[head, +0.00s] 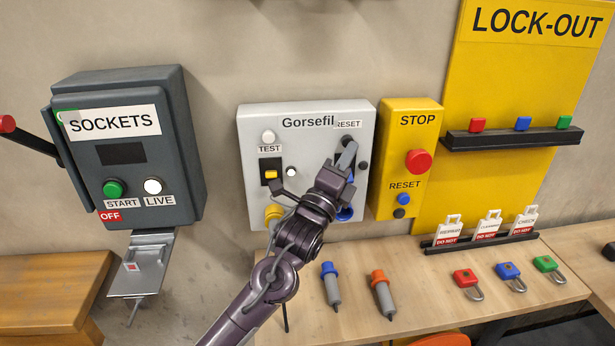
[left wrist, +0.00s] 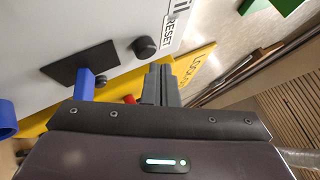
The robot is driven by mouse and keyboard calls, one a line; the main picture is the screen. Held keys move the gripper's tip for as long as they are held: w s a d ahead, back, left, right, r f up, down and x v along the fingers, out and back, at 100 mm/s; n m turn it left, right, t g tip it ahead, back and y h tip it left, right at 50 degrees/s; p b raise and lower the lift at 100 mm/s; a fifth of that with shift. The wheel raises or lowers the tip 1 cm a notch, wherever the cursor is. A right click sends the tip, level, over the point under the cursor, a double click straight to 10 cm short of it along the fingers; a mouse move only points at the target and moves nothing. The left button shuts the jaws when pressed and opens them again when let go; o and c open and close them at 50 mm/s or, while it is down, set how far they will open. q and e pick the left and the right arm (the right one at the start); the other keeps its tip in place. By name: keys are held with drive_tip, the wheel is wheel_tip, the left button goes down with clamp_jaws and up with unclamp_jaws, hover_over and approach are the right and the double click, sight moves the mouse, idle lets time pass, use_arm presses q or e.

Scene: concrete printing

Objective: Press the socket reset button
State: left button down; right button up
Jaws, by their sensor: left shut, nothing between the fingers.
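The light grey Gorsefil panel (head: 308,118) is on the wall in the middle of the head view. Its RESET label (head: 348,125) is at the upper right. My left gripper (head: 346,156) is shut and empty, its tips in front of the panel just below that label. A dark button partly shows behind the tips. In the left wrist view, the round black button (left wrist: 145,47) stands beside the RESET label (left wrist: 176,29). The shut fingers (left wrist: 160,80) end close to it, slightly to its right; I cannot tell whether they touch. My right gripper is not in view.
The yellow STOP box (head: 392,150), with a red button and its own blue RESET button (head: 404,199), is close on the right. The grey SOCKETS box (head: 125,155) hangs at left. Plugs and padlocks lie on the wooden bench (head: 420,275) below.

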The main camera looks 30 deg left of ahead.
use_arm(q)
drive_tip(key=s+d, duration=0.2)
drive_tip(key=s, duration=0.1)
drive_tip(key=s+d, duration=0.1)
drive_tip(key=s, duration=0.1)
drive_tip(key=shift+d, duration=0.15)
idle(0.5)
